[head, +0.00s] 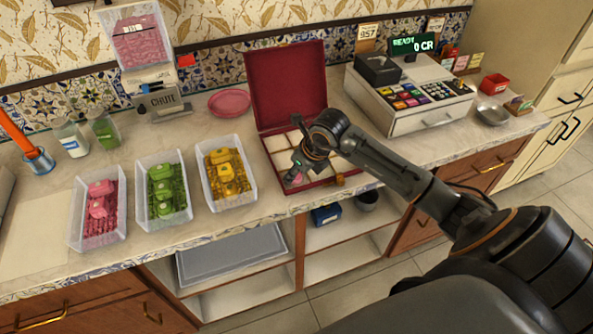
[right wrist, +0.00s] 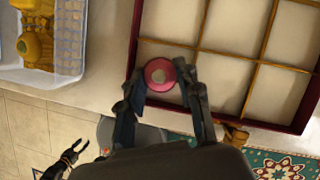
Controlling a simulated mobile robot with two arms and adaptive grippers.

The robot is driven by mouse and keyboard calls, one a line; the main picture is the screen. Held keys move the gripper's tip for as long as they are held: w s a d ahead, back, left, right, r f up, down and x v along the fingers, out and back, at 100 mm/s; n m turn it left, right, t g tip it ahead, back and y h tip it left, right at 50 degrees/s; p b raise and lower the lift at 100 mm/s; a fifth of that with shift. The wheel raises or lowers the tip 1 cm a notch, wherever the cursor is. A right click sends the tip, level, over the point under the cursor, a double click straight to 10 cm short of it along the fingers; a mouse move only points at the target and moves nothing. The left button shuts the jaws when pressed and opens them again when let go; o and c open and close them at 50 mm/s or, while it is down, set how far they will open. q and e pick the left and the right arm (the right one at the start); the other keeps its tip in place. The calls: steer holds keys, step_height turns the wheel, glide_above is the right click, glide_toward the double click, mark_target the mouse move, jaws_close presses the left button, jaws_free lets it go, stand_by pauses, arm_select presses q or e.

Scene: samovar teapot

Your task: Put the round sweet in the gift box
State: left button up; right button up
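The gift box (head: 320,188) is a dark red case with its lid (head: 287,85) standing open at the back and cream compartments inside. Its rim and gold dividers fill the upper right of the right wrist view (right wrist: 225,112). The round sweet (right wrist: 160,73) is pink-red with a pale centre. My right gripper (right wrist: 160,70) has its fingertips on either side of the sweet, over the box's front-left compartment. In the head view it points down there (head: 297,172). Whether the sweet touches the compartment floor is unclear. My left gripper (right wrist: 76,150) hangs open and empty, away from the counter.
Clear bins of pink (head: 80,235), green (head: 140,214) and yellow (head: 207,197) sweets stand left of the box. A pink plate (head: 229,102) and a chute (head: 162,101) are behind. A cash register (head: 425,122) stands right of the box.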

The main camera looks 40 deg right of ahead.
steer(key=shift+o, duration=0.9)
steer(key=shift+r, duration=0.2)
steer(key=a+b+v, duration=0.1)
steer(key=v, duration=1.1)
steer(key=shift+d, duration=0.45)
